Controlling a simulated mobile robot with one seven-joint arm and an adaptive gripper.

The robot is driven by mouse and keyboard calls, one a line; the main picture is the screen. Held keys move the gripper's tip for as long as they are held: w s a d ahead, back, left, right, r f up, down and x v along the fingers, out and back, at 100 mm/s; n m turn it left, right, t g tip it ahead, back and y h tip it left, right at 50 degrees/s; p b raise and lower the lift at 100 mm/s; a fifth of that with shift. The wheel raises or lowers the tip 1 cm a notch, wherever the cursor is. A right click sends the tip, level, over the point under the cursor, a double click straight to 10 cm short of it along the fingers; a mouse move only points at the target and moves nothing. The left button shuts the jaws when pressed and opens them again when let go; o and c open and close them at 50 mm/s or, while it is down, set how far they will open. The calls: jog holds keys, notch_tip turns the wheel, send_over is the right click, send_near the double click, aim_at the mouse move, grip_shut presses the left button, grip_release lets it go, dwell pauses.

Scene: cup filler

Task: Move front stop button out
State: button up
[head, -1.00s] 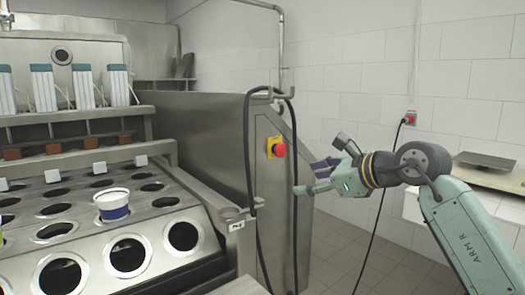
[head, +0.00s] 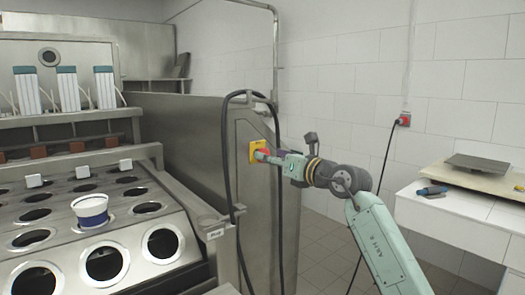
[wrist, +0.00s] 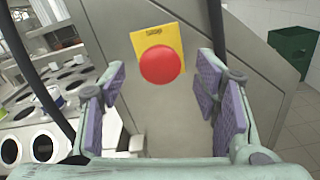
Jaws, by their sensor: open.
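The front stop button (wrist: 160,65) is a round red knob on a yellow plate (wrist: 170,36), fixed to the grey steel side panel of the machine. In the head view the yellow plate (head: 253,152) shows, and the red knob is partly hidden by my gripper (head: 264,156). In the wrist view my gripper (wrist: 163,100) is open and empty. Its two purple-padded fingers stand left and right of the knob's line, and the knob sits between and just beyond them. I cannot tell whether a finger touches it.
A black hose (head: 231,170) hangs over the panel beside the button. The cup filler's plate with round holes (head: 35,215) holds a blue-and-white cup (head: 91,210) at left. A white counter (head: 460,215) stands at right, with open floor before it.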

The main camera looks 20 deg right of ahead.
jog(key=shift+p+x, duration=0.5)
jog(key=shift+x, duration=1.6)
jog(key=shift+c, duration=0.2)
grip_shut()
